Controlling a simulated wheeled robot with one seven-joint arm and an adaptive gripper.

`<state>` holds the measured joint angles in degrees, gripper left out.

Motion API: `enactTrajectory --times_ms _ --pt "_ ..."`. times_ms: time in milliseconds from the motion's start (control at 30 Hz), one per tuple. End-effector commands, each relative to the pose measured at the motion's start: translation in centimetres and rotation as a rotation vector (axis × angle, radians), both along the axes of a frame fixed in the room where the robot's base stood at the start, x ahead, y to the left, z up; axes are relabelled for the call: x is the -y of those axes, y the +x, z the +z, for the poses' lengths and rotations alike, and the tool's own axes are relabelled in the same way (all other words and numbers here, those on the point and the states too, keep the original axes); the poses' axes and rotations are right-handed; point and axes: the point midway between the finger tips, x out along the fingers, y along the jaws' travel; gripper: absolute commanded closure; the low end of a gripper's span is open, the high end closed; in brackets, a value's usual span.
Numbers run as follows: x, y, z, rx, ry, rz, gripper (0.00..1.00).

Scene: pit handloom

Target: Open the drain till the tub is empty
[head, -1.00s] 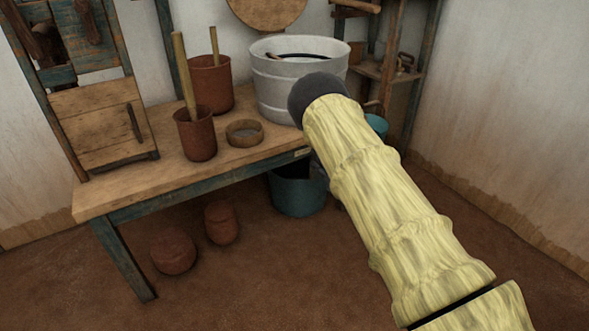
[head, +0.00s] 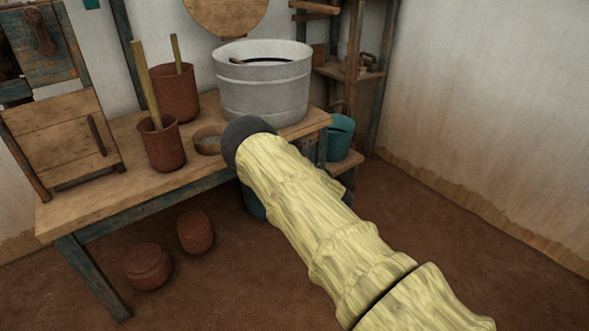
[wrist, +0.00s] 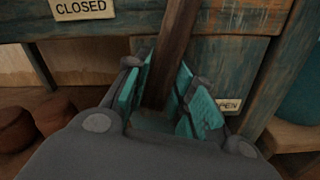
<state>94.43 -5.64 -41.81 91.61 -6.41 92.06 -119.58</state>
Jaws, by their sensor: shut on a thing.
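The grey-white tub (head: 264,97) stands on the far right of the wooden bench, with dark liquid visible inside below its rim. In the wrist view, a dark wooden lever (wrist: 173,45) stands between the teal pads of my gripper (wrist: 167,98), which is shut on it. The lever tilts slightly, its upper end to the right. A CLOSED sign (wrist: 83,7) is at upper left; an OPEN sign (wrist: 229,105) at lower right is partly hidden by a finger. In the head view my arm hides the gripper and lever.
A teal bucket (head: 254,203) under the bench is mostly hidden by my arm. Another teal bucket (head: 341,137) stands right of the bench (head: 90,190). Brown pots (head: 162,147) with sticks stand on it; clay pots (head: 147,267) are below. Floor at right is clear.

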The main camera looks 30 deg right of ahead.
Motion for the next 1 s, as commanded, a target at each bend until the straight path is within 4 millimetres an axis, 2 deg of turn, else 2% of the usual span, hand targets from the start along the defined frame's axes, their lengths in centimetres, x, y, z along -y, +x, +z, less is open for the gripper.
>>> enactTrajectory --times_ms 233,267,367,767,867,1000 --pt "0.1 -0.1 -0.1 -0.003 0.0 -0.002 1.0" --pt "0.1 -0.1 -0.1 -0.003 0.0 -0.002 0.72" --pt "0.0 -0.1 -0.1 -0.003 0.001 -0.001 0.53" --pt "-0.1 -0.3 -0.1 -0.002 0.001 0.001 0.53" --pt "0.1 -1.2 -0.1 -0.004 0.0 -0.001 0.53" --pt "0.6 -3.4 -0.2 -0.005 0.0 -0.001 0.53"
